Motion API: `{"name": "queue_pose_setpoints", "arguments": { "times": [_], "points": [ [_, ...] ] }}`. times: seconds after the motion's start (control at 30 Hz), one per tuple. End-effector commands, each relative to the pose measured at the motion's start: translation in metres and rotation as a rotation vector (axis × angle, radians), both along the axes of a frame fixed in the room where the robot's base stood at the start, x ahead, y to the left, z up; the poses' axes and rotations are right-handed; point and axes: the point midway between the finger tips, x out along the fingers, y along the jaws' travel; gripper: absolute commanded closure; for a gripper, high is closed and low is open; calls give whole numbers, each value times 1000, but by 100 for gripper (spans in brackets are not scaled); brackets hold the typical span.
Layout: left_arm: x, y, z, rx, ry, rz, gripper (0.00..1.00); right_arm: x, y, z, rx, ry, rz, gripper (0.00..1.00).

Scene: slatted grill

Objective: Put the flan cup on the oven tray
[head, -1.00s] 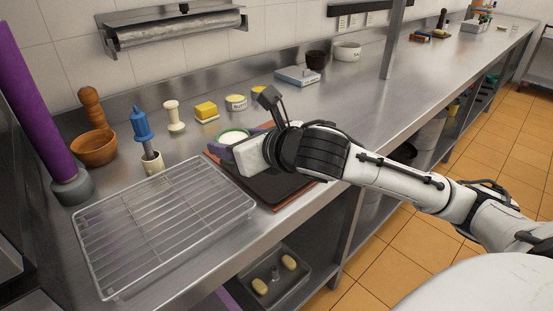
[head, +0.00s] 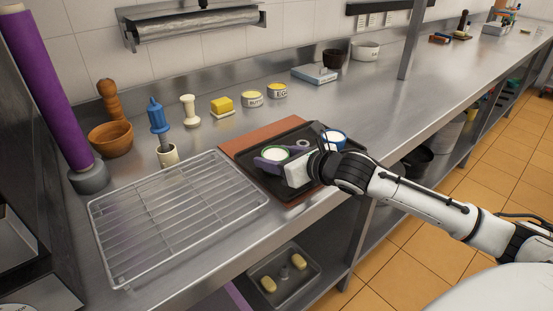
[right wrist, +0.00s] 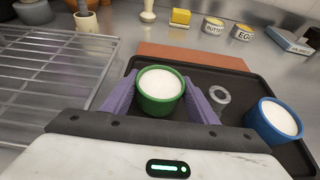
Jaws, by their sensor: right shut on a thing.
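A green cup with a white filling (head: 275,153) is between the purple fingers of my right gripper (head: 272,160), which is shut on it. The right wrist view shows the same cup (right wrist: 161,92) upright, with a finger on each side. The cup is over the left part of the black oven tray (head: 255,174); I cannot tell whether its base touches the tray. A blue cup with a pale filling (right wrist: 273,122) stands at the right of the tray, apart from the gripper. My left gripper is not in view.
A grey ring (right wrist: 219,95) lies on the tray between the cups. The tray rests on a reddish-brown board (head: 262,134). A wire rack (head: 180,215) lies to the left. Butter (head: 222,107), tins (head: 252,99) and a wooden bowl (head: 110,138) stand behind.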

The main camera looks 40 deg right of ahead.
Motion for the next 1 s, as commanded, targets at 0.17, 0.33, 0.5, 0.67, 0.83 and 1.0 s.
{"name": "queue_pose_setpoints", "arguments": {
  "times": [0.17, 0.33, 0.5, 0.67, 0.83, 1.0],
  "points": [
    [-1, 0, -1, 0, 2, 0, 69, 0, 0, -3, -3, -5, 0, 74],
    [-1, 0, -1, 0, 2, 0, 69, 0, 0, -4, -2, -4, 1, 74],
    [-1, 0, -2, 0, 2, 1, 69, 0, 0, -7, -1, -2, 0, 32],
    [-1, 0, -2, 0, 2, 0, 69, 0, 0, -7, -1, -2, 0, 28],
    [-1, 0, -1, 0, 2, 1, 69, 0, 0, -3, 0, -3, 1, 28],
    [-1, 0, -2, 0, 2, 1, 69, -17, -2, 2, -5, 0, 1, 28]
  ]
}}
